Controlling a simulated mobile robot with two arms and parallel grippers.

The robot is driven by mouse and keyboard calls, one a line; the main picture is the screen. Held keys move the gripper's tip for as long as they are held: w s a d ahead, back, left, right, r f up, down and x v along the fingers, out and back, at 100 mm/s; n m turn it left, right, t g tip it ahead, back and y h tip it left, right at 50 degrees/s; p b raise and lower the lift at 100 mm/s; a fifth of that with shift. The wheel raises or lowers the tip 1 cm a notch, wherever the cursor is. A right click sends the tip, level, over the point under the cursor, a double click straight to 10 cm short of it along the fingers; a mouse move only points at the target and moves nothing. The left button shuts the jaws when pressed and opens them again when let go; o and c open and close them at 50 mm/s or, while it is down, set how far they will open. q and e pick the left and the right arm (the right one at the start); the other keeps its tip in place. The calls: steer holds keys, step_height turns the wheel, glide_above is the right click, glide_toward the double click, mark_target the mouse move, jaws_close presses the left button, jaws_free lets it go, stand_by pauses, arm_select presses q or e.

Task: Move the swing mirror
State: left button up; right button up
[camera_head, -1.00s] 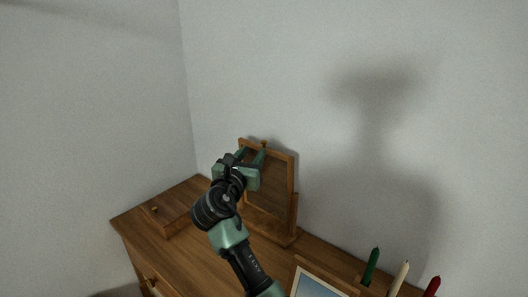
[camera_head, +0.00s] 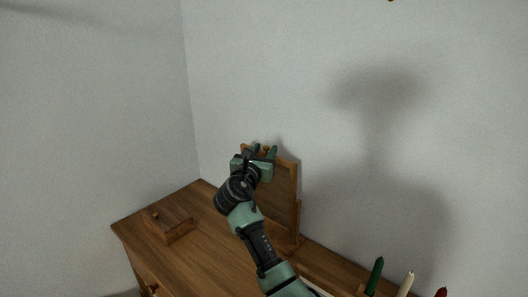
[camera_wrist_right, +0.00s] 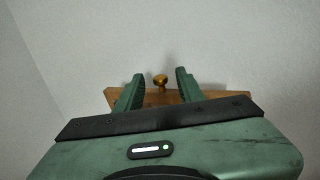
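The swing mirror (camera_head: 294,180) stands on the wooden dresser against the back wall, its wooden frame upright and its lower left part hidden by my right arm. In the right wrist view its wooden top edge (camera_wrist_right: 205,95) and a small brass knob (camera_wrist_right: 160,79) show. My right gripper (camera_head: 264,150) is at the top of the mirror. In the right wrist view the gripper (camera_wrist_right: 158,82) is open, one finger on each side of the knob, with gaps to it. My left gripper is not in view.
A small wooden box (camera_head: 168,224) with a knob sits at the left of the dresser top (camera_head: 205,240). The dresser top between box and mirror looks clear.

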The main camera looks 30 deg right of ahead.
jaws_close()
steer(key=shift+f, duration=0.1)
stand_by(1.2)
